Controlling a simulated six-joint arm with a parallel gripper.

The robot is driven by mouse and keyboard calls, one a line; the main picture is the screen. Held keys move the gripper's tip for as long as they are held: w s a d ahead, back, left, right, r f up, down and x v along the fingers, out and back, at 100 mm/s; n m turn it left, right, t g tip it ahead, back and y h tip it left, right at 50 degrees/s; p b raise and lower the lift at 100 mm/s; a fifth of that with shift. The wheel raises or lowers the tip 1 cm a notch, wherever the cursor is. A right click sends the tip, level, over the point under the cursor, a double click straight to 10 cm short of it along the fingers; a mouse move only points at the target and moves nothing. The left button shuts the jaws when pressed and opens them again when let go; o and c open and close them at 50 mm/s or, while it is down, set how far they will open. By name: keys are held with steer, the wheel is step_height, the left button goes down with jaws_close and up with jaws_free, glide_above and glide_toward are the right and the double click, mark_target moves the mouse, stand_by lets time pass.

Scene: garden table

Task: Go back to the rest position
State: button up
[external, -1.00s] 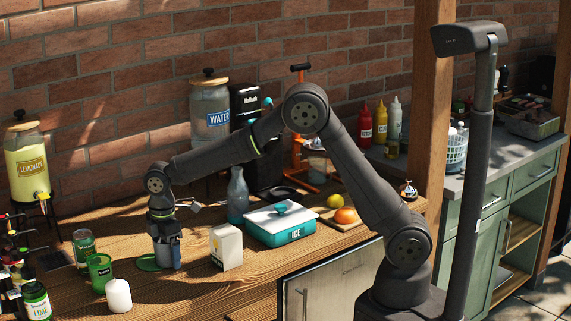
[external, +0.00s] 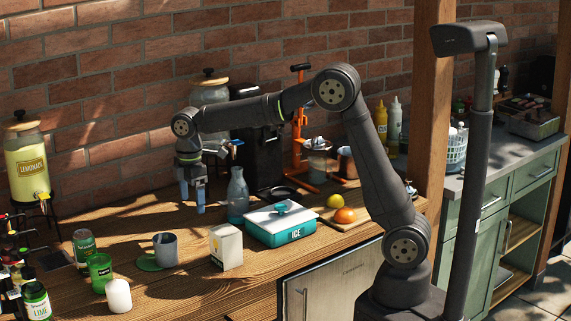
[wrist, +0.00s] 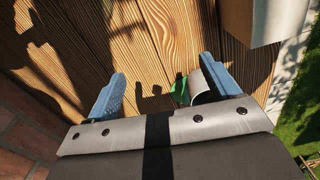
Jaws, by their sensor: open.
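My gripper (external: 193,197) is open and empty, raised above the wooden table behind the grey cup. A grey cup (external: 166,251) stands upright on a green coaster (external: 147,263) on the table, below and apart from the fingers. In the wrist view the cup (wrist: 201,88) is partly hidden by the right finger, and a bit of the green coaster (wrist: 180,85) shows beside it.
A white carton (external: 226,248), a blue-grey bottle (external: 237,198) and the ice box (external: 281,226) stand right of the cup. The lemonade dispenser (external: 28,165) is far left; a brick wall is behind.

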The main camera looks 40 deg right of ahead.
mark_target(195, 240)
steer(key=shift+m, duration=0.5)
steer(key=f, duration=0.3)
steer(key=w+f, duration=0.1)
steer(key=f, duration=0.3)
steer(key=d+f, duration=0.1)
steer(key=f, duration=0.3)
steer(key=shift+w, duration=0.3)
steer(key=r, duration=0.4)
steer(key=shift+w+a+r, duration=0.1)
steer(key=shift+a+r, duration=0.05)
steer(key=shift+a, duration=0.05)
steer(key=shift+r, duration=0.85)
steer(key=o, duration=0.4)
